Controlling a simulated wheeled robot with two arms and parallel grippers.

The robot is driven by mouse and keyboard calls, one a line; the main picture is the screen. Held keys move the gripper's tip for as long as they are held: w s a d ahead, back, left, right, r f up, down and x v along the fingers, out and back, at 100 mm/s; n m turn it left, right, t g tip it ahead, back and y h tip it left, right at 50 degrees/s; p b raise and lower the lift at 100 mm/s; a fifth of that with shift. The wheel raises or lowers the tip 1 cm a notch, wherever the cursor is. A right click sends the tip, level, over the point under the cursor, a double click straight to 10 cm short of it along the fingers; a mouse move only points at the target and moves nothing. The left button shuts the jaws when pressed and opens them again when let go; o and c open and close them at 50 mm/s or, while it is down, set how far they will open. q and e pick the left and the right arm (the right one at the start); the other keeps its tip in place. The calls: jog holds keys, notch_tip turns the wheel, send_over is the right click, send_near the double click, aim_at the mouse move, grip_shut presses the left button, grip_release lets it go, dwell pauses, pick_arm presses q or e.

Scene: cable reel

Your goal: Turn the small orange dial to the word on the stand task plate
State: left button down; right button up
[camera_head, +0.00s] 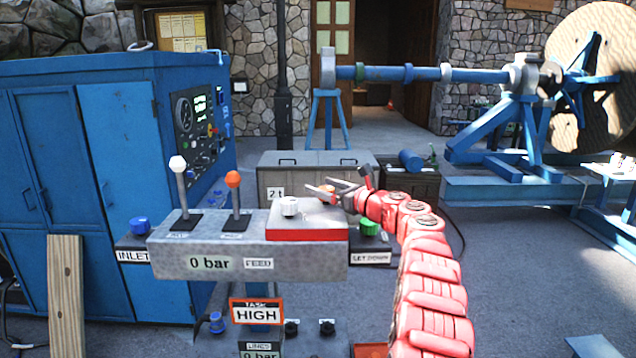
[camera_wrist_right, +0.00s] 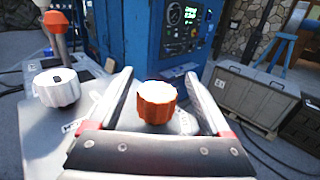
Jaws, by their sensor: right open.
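The small orange dial (camera_head: 327,191) sits on the right part of the grey stand's top, on a red-edged panel. In the right wrist view the orange dial (camera_wrist_right: 157,101) stands between the two open fingers of my right gripper (camera_wrist_right: 160,98), with a gap on each side. My right gripper (camera_head: 335,189) reaches in from the right at the dial. The task plate (camera_head: 257,313) on the stand's front reads "TASK HIGH". Words around the dial are too small to read. My left gripper is not in view.
A white dial (camera_head: 289,206) sits left of the orange one. A white-knobbed lever (camera_head: 180,185) and an orange-knobbed lever (camera_head: 234,200) stand further left. A green knob (camera_head: 369,227) is at the stand's right, a blue knob (camera_head: 139,226) at its left. A blue cabinet (camera_head: 110,180) stands behind.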

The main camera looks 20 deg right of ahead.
jog(key=shift+w+a+r+p, duration=0.1)
jog(key=shift+w+r+p, duration=0.05)
jog(key=shift+w+p, duration=0.35)
jog(key=shift+w+a+f+p, duration=0.3)
jog(key=shift+w+a+p, duration=0.05)
jog(key=shift+w+a, duration=0.1)
grip_shut()
